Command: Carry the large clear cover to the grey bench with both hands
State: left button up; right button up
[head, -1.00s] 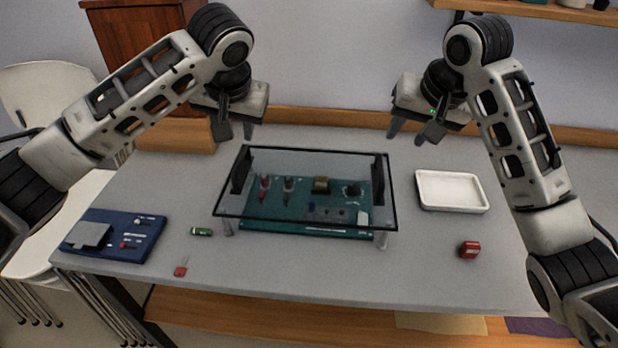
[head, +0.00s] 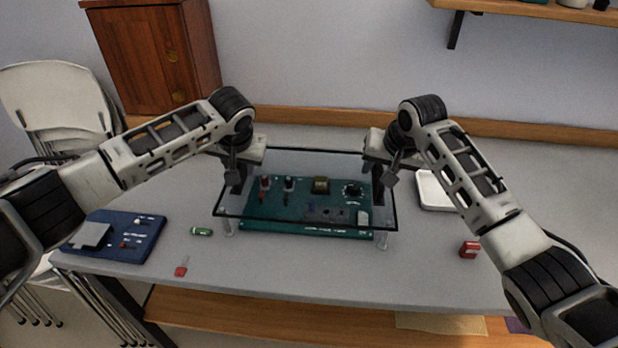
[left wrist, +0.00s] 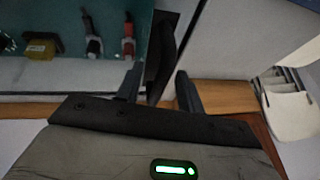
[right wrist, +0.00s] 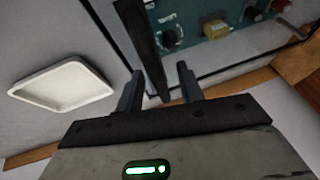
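The large clear cover (head: 305,223) has a dark rim and black side handles. It stands on clear legs over a green circuit board (head: 300,208) on the grey bench (head: 320,275). My left gripper (head: 233,176) is at the left handle; in the left wrist view, that handle (left wrist: 164,50) lies between its spread fingers (left wrist: 160,88). My right gripper (head: 388,172) is at the right handle; in the right wrist view, that handle (right wrist: 143,40) runs between its spread fingers (right wrist: 160,86). Both are open, with gaps beside the handles. The arms partly hide the handles in the head view.
A white tray (head: 432,190) lies right of the cover, partly behind my right arm. A red block (head: 469,249), a green cylinder (head: 202,232), a small red item (head: 181,271) and a blue device (head: 122,240) lie around it. The bench front is mostly clear.

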pick_arm(q)
grip_shut()
pick_arm(e)
grip_shut()
pick_arm(q)
jog(key=shift+r, duration=0.15)
pick_arm(e)
jog(key=shift+r, duration=0.1)
